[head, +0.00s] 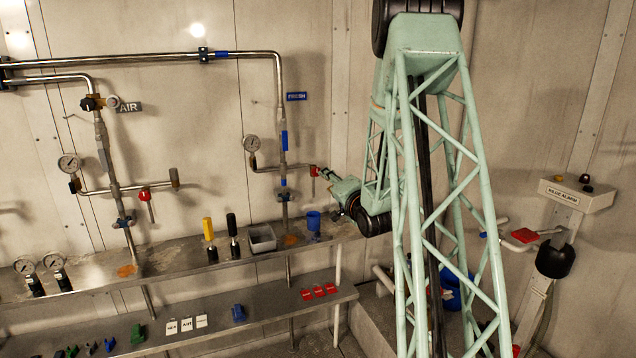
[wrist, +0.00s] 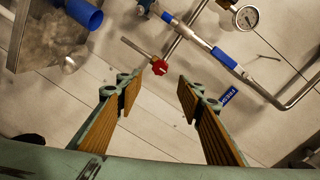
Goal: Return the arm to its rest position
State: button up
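My arm reaches from the upper right of the head view down to the wall pipes. My gripper (head: 328,174) is at the end of it, in front of the FRESH pipe, close to a small red valve handle (head: 314,171). In the wrist view my gripper (wrist: 158,85) has its two padded fingers spread wide with nothing between the pads. The red knob (wrist: 160,67) shows just beyond the fingertips, in line with the gap. I cannot tell whether anything touches it. The arm's rest position is not marked in view.
The upper shelf (head: 185,262) below the gripper holds a blue cup (head: 313,220), a grey tray (head: 262,238) and yellow and black-handled tools. A gauge (head: 252,143) sits left of the gripper. The bilge alarm post (head: 575,195) stands at right.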

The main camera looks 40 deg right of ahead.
dwell(0.3)
jog(key=s+a+r+n+g+y, duration=0.1)
jog(key=a+r+n, duration=0.15)
jog(key=a, duration=0.45)
jog(key=a+r+n+g, duration=0.2)
jog(key=a+r, duration=0.2)
jog(key=a, duration=0.2)
jog(key=s+a+r+n+g+y, duration=0.1)
jog(key=s+a+r+n, duration=0.1)
jog(key=s+a, duration=0.4)
jog(key=s+a+r+n+g+y, duration=0.15)
jog(key=s+a, duration=0.25)
jog(key=a, duration=0.5)
jog(key=s+a+n+g, duration=0.2)
jog(key=s+a, duration=0.5)
jog(key=s, duration=0.6)
jog(key=s+a+n+g+y, duration=0.1)
jog(key=s+a+n, duration=0.3)
jog(key=s+a, duration=0.4)
jog(key=s+a+n+g+y, duration=0.1)
jog(key=s+a, duration=0.7)
jog(key=s, duration=1.1)
jog(key=shift+r+n+g, duration=0.25)
jog(key=shift+n+g, duration=0.65)
jog(key=shift+g, duration=0.25)
jog(key=shift+y, duration=0.25)
